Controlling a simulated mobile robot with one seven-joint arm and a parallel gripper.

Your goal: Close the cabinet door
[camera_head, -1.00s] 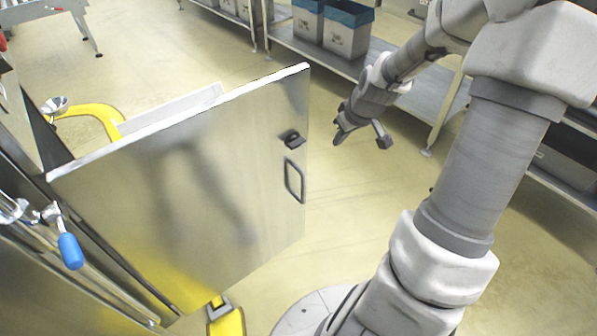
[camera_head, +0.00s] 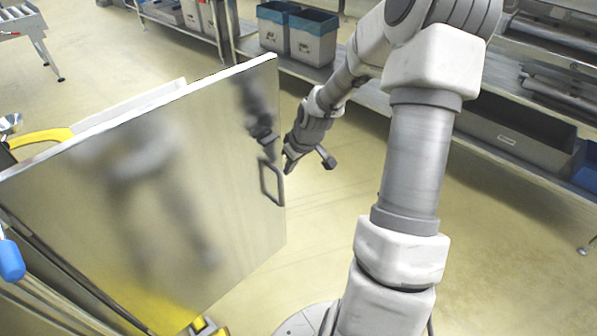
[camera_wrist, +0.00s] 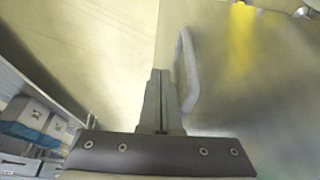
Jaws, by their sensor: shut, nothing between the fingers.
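The cabinet door (camera_head: 150,190) is a large shiny steel panel standing open, swung out from the cabinet at the left. Its handle (camera_head: 272,184) is a dark vertical loop near the free edge; in the wrist view the handle (camera_wrist: 188,70) looks light grey. My gripper (camera_head: 287,166) is beside the door's free edge, close to the handle. In the wrist view my gripper (camera_wrist: 160,75) has its fingers together and empty, just left of the handle. I cannot tell whether it touches the door or handle. The door face mirrors my arm.
A blue knob (camera_head: 10,262) shows at the left edge. Shelving with bins (camera_head: 312,40) lined in blue stands at the back, and more racks (camera_head: 520,125) stand at the right. The floor (camera_head: 480,240) between is clear. Yellow curved parts lie around the door.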

